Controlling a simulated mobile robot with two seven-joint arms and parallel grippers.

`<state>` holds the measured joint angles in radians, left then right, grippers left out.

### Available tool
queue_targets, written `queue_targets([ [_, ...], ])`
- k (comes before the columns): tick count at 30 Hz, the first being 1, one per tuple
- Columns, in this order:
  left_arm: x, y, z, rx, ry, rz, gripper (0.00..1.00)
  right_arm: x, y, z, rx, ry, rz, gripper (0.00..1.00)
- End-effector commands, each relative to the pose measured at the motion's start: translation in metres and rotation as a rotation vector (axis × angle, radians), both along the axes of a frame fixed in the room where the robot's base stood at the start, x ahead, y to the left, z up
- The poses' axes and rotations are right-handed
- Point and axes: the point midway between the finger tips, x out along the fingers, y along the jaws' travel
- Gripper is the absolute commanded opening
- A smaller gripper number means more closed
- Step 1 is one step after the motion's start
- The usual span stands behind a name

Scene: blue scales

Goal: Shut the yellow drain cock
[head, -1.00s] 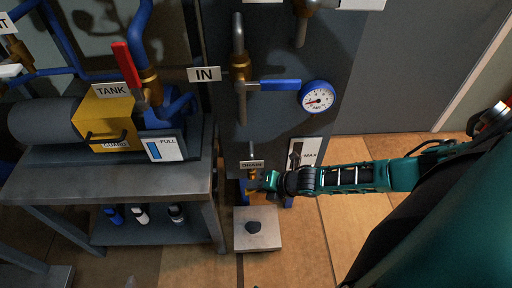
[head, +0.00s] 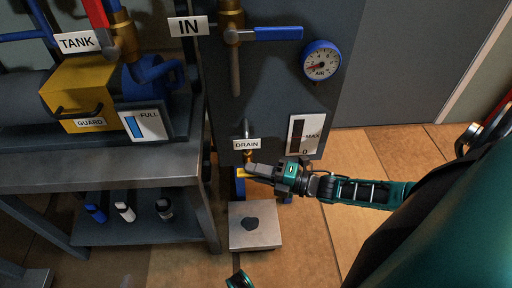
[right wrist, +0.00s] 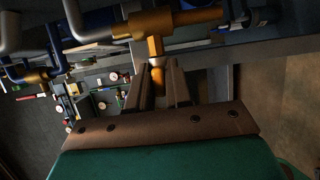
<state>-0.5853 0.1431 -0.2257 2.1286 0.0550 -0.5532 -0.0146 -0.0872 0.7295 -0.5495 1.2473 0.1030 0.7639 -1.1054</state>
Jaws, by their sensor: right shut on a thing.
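The yellow drain cock (head: 241,173) is below the DRAIN label (head: 247,144) on the dark cabinet in the head view. Only a small yellow part shows at my fingertips; the rest of its handle is hidden. My right gripper (head: 254,170) reaches in from the right and is shut on the cock. In the right wrist view, the cock's yellow-orange part (right wrist: 157,77) lies between the two dark fingers (right wrist: 160,88), below a brass pipe fitting. I cannot tell the handle's exact angle.
A metal block with a dark knob (head: 253,223) stands on the floor below the cock. A grey bench (head: 150,170) is close on the left. The blue IN valve handle (head: 278,33) and AIR gauge (head: 321,62) are above. Tiled floor at right is clear.

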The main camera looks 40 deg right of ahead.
Motion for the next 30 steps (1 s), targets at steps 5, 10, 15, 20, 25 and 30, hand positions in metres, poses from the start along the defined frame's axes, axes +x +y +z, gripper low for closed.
queue_targets([
  [5,0.0018,-0.0061,-0.0018,-0.012,-0.001,-0.006,0.94,0.0009,-0.0012,-0.0023,0.031,-0.017,-0.005,0.00],
  [10,0.0020,-0.0069,-0.0019,-0.012,-0.001,-0.008,0.94,0.0011,-0.0012,-0.0013,0.040,-0.023,-0.005,0.00],
  [15,0.0028,-0.0067,-0.0009,-0.012,-0.003,-0.008,0.94,0.0013,-0.0012,-0.0008,0.041,-0.022,-0.005,0.00],
  [20,0.0033,-0.0057,-0.0007,-0.010,-0.006,-0.008,0.94,0.0015,-0.0011,-0.0007,0.041,-0.023,-0.006,0.22],
  [25,0.0039,-0.0041,-0.0004,-0.008,-0.008,-0.006,0.94,0.0011,-0.0007,-0.0006,0.041,-0.024,-0.004,0.37],
  [30,0.0042,-0.0031,-0.0003,-0.006,-0.008,-0.005,0.94,0.0007,-0.0003,-0.0007,0.040,-0.024,-0.002,0.37],
])
